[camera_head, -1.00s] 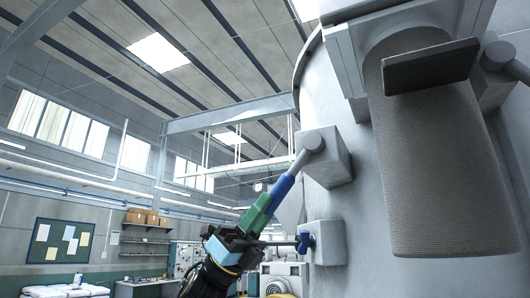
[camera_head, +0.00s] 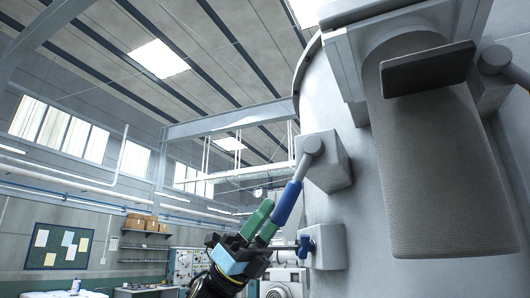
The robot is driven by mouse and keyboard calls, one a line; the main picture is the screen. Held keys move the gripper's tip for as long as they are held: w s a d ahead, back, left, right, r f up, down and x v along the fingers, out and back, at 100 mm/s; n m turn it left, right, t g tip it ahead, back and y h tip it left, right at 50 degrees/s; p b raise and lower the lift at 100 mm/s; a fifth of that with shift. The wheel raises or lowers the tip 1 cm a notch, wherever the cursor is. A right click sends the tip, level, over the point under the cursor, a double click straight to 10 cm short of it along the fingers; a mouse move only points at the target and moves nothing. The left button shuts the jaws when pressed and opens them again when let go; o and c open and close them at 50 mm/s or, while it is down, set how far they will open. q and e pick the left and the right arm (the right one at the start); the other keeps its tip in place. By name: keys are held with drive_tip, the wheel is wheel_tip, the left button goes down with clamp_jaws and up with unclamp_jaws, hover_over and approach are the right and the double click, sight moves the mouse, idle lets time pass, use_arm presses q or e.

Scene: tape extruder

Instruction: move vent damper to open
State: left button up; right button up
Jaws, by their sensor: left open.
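A lever with a blue grip (camera_head: 287,204) hangs down and to the left from a round grey pivot on a grey box (camera_head: 330,172); the box is on the side of a large pale vessel. No label shows which part is the vent damper. My left gripper (camera_head: 264,221) has green fingers and is open at the lower end of the blue grip. A gap shows between its fingers. The fingers partly hide the grip's end, and I cannot tell whether they touch it. My right gripper is not in view.
A smaller grey box (camera_head: 327,247) with a dark blue knob (camera_head: 305,245) sits just below the lever. A wide grey mesh-textured duct (camera_head: 440,170) with a dark plate (camera_head: 428,69) hangs at the right. The space left of my gripper is open.

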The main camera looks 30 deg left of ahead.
use_arm(q)
drive_tip(key=a+f+b, duration=0.3)
drive_tip(key=a, duration=0.3)
drive_tip(key=shift+s+f, duration=0.25)
drive_tip(key=shift+s, duration=0.1)
drive_tip(key=w+b+v, duration=0.1)
drive_tip(key=b+v, duration=0.3)
drive_tip(key=v, duration=0.9)
drive_tip(key=shift+s+f, duration=0.2)
drive_tip(key=shift+s, duration=0.3)
drive_tip(key=shift+a, duration=0.15)
